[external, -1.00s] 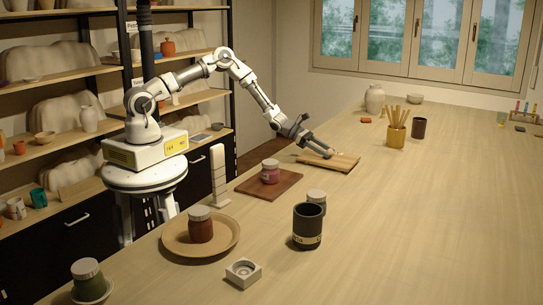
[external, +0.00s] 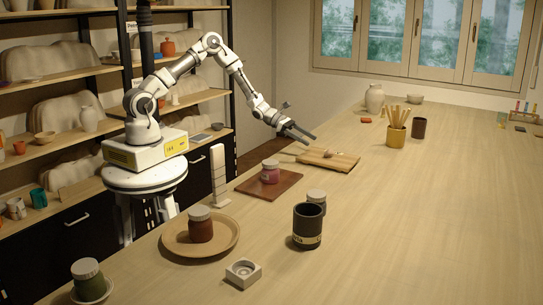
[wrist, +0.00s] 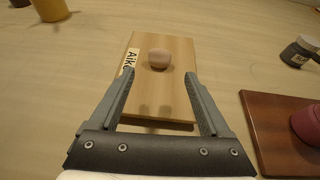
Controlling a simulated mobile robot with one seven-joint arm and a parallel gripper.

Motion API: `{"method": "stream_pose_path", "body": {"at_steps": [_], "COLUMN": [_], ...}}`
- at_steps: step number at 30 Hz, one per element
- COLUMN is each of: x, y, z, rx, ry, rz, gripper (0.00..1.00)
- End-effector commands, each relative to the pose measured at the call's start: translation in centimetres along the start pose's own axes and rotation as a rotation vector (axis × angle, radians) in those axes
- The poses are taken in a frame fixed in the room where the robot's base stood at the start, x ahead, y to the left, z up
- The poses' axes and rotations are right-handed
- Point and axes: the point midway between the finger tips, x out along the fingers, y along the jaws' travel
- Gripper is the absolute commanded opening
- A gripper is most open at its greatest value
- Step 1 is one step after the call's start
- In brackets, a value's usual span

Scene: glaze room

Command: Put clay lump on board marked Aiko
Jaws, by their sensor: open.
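The pale wooden board (wrist: 145,95) carries a white label (wrist: 130,62) reading "Aiko" at its left edge. The small, rounded, pinkish clay lump (wrist: 158,58) rests on this board, toward its far end. In the external view the board (external: 343,165) lies flat on the table with the lump (external: 328,154) on it. My gripper (wrist: 159,75) is open and empty, its fingers apart and pointing toward the lump without touching it. In the external view my gripper (external: 311,141) hangs above and to the left of the board.
A dark red board (external: 285,190) with a pink jar (external: 270,173) lies nearer the camera. A yellow pot of sticks (external: 396,136) and a dark cup (external: 419,128) stand beyond. A white upright block (external: 219,177) stands at the table edge.

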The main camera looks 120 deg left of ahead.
Motion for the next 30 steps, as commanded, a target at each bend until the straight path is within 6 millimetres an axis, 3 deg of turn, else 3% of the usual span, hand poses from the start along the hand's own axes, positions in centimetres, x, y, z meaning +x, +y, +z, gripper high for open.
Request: {"method": "stream_pose_path", "body": {"at_steps": [3, 7, 16, 19, 23, 30], "x": [-1.8, -2.8, -3.1, -2.8, -2.5, -5.0], "y": [0.1, 0.0, -0.2, -1.6, -6.8, -20.7], "z": [-0.1, -0.1, 0.1, 1.4, 4.9, 11.1], "rx": [0.001, 0.001, 0.005, 0.064, 0.266, 0.816], "ry": [0.001, 0.0, 0.0, 0.005, 0.025, 0.056], "rz": [0.001, 0.0, -0.004, -0.04, -0.162, -0.477], "gripper": [0.81, 0.81, 0.81, 0.81, 0.81, 0.81]}}
